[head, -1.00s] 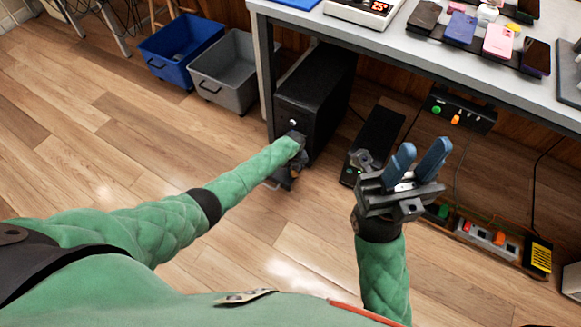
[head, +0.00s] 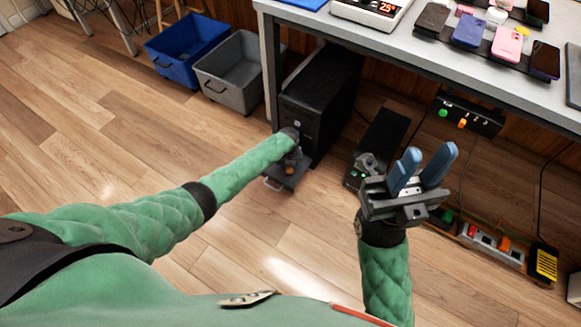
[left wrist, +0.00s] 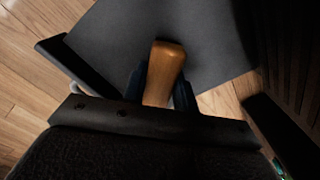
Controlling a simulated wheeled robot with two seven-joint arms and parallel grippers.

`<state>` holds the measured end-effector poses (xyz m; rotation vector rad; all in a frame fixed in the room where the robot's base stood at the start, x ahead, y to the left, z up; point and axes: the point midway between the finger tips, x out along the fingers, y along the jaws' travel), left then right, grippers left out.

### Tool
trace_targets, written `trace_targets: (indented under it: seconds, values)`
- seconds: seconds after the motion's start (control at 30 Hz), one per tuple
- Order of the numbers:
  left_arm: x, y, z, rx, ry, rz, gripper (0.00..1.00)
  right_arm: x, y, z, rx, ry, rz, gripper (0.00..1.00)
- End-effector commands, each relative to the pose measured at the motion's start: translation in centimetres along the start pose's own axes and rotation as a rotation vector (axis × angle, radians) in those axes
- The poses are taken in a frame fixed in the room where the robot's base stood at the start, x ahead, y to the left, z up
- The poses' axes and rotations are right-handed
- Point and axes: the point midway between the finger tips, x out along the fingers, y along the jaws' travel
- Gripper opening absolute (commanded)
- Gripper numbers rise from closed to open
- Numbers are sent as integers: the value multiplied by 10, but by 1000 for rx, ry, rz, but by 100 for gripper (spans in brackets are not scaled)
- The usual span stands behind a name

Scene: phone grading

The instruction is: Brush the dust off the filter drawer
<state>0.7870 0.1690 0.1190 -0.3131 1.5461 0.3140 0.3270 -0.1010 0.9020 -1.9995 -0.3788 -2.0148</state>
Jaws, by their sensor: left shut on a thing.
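The filter drawer (head: 277,178) sticks out at floor level from the front of the black tower (head: 312,100) under the bench. In the left wrist view the drawer (left wrist: 205,45) is a flat grey surface; no dust can be made out on it. My left gripper (head: 291,163) is over the drawer, shut on the wooden handle of a brush (left wrist: 165,72). The brush's bristles are hidden, so I cannot tell whether they touch the drawer. My right gripper (head: 425,166) is open and empty, with its blue fingers apart, in front of the bench.
A blue bin (head: 187,50) and a grey bin (head: 228,75) stand left of the bench (head: 420,55). A slim black box (head: 378,148) and a power strip (head: 492,245) are on the floor at right. Phones lie on the bench top. The floor at left is clear.

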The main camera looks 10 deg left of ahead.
Motion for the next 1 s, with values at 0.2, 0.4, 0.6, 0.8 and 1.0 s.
trace_targets:
  seconds: [0.2,0.4,0.6,0.8,1.0]
  values:
    - [2,13,12,-1,-1,1,10,-6,0,0,0,0,0,31]
    - [2,22,20,0,-1,0,10,-9,0,0,0,0,0,31]
    - [2,26,23,-1,0,1,10,-10,0,0,0,0,0,31]
    - [2,36,32,-2,-1,3,10,-14,0,0,0,0,0,31]
    - [2,45,41,-1,0,2,10,-18,0,0,0,0,0,31]
